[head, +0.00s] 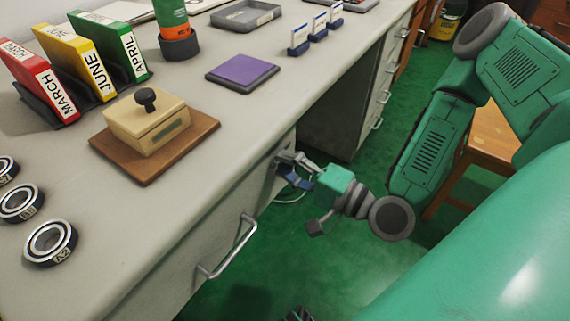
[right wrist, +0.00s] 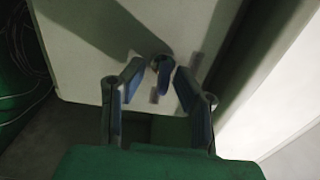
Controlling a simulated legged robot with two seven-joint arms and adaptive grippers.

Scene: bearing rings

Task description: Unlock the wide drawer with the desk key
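The desk's near front (head: 262,195) is a pale panel with a long metal handle (head: 232,250); I cannot tell for sure that it is the wide drawer. My right gripper (head: 291,168) is at the right end of this panel, just below the desktop edge. In the right wrist view its two fingers (right wrist: 159,70) stand apart, open, on either side of a small dark blue piece (right wrist: 165,76) at the pale panel, which looks like the desk key in a lock. A gap shows on its left; the right finger is close. A dark fragment at the head view's bottom edge may be my left gripper (head: 298,313).
On the desktop are a wooden box with a black knob (head: 148,120), a purple pad (head: 242,73), bearing rings (head: 50,242) and month binders (head: 42,80). A drawer pedestal (head: 385,85) stands beyond the open knee space. A wooden stool (head: 487,135) is behind my right arm.

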